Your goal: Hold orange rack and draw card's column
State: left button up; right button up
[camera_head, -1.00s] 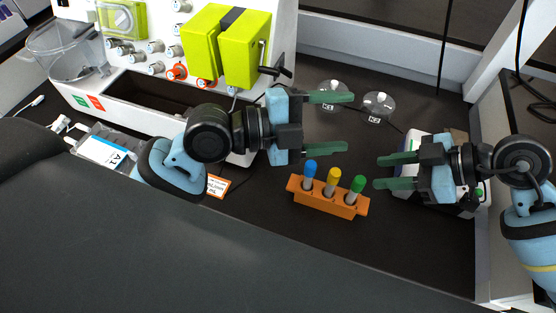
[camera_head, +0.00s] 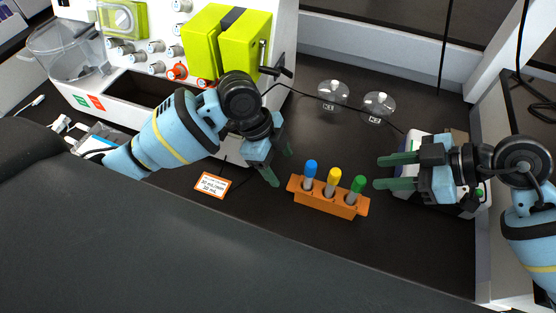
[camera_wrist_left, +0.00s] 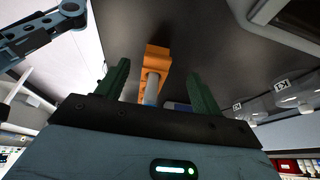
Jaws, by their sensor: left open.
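The orange rack (camera_head: 328,203) stands on the dark bench and holds three upright tubes: a blue-capped tube (camera_head: 310,172), a yellow-capped tube (camera_head: 333,180) and a green-capped tube (camera_head: 357,188). An orange-edged card (camera_head: 213,184) with small print lies left of the rack. My left gripper (camera_head: 281,168) is open and empty, just left of the rack, fingers pointing downward. In the left wrist view the rack (camera_wrist_left: 157,52) shows between the open fingers (camera_wrist_left: 156,75), beyond the tips, with one tube partly visible. My right gripper (camera_head: 379,172) is open and empty, right of the rack, fingers pointing left.
A white machine (camera_head: 130,115) with yellow-green blocks (camera_head: 245,45) stands at the back left. Two clear round items (camera_head: 379,104) with tags lie behind the rack. A white device (camera_head: 408,188) sits beneath my right gripper. The bench front right of the rack is clear.

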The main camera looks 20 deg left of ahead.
aim_at(289, 183)
pick_arm(q)
jog(key=shift+x, duration=3.95)
jog(key=shift+s, duration=0.1)
jog(key=shift+c, duration=0.5)
jog(key=shift+a, duration=0.1)
grip_shut()
